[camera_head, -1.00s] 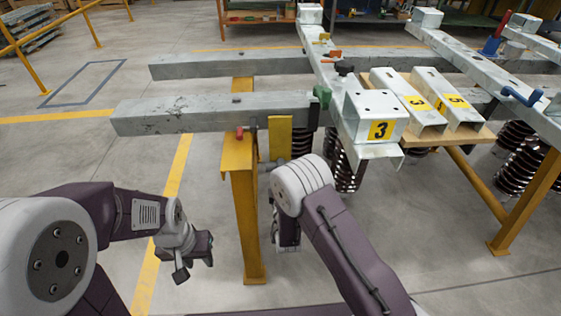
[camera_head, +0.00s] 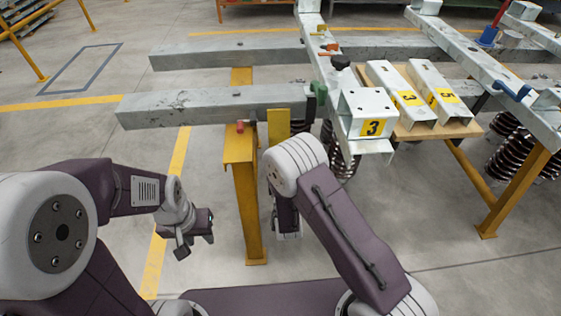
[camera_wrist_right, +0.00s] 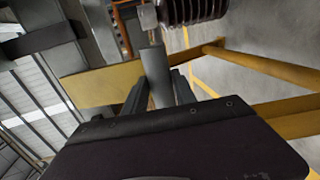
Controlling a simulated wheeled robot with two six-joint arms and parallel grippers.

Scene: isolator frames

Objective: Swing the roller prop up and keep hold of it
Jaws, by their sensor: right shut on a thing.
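In the right wrist view my right gripper (camera_wrist_right: 158,95) is shut on a short grey bar, which I take to be the roller prop (camera_wrist_right: 154,65). The bar stands up between the two dark fingers, in front of a yellow beam. In the head view my right wrist hangs beside the yellow post, below the end of the grey beam; its fingers and the prop are hidden or cannot be made out there. My left gripper (camera_head: 194,240) is empty and open, low over the floor left of the yellow post.
A yellow post (camera_head: 245,205) stands between my grippers under a long grey beam (camera_head: 215,105). A box beam marked 3 (camera_head: 367,104) and dark coil springs (camera_head: 343,166) are to the right. In the right wrist view a spring (camera_wrist_right: 190,10) is close above the bar.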

